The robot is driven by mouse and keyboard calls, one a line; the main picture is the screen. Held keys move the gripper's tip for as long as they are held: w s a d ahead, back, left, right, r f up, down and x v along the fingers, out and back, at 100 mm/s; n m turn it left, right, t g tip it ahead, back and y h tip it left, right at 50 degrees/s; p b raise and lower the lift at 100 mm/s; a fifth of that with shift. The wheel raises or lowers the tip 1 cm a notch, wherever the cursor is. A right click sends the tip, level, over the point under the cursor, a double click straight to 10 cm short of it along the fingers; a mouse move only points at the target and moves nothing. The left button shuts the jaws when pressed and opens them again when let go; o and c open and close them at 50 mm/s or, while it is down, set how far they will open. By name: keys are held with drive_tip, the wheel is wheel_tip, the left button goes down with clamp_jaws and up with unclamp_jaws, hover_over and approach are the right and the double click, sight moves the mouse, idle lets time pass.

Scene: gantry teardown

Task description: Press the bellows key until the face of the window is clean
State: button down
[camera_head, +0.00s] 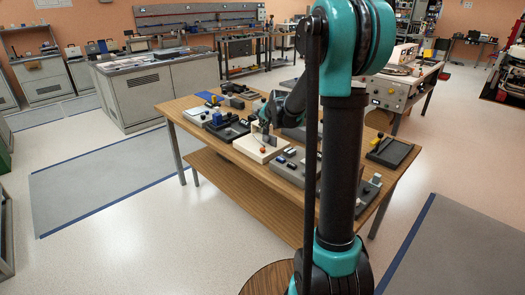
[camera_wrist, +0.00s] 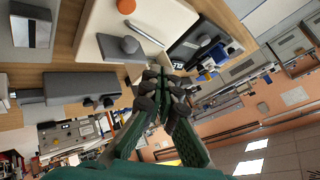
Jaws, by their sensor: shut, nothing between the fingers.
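My gripper (camera_wrist: 160,78) is shut and empty, its fingers pointing at the cream unit on the wooden bench. In the head view my gripper (camera_head: 268,112) is small and dark, above the back of that unit. The cream unit (camera_wrist: 97,22) carries an orange ball (camera_wrist: 126,6), a thin silvery bar (camera_wrist: 150,33) and a grey plate with a dark rounded knob (camera_wrist: 130,45). The knob is close to my fingertips; I cannot tell whether they touch. I cannot tell for certain which part is the bellows key, nor make out the window's face or its cleanness.
The wooden bench (camera_head: 215,160) holds several other units close around the cream one. A black tray with a blue block (camera_head: 217,118) is at its left, and a grey unit (camera_head: 290,170) at its right. My arm hides part of the bench.

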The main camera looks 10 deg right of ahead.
sight(263, 150)
drive_tip(key=shift+f, duration=4.35)
drive_tip(key=shift+f, duration=0.1)
drive_tip(key=shift+f, duration=0.3)
drive_tip(key=shift+f, duration=0.5)
drive_tip(key=shift+r, duration=0.95)
drive_tip(key=shift+r, duration=0.1)
drive_tip(key=shift+r, duration=2.4)
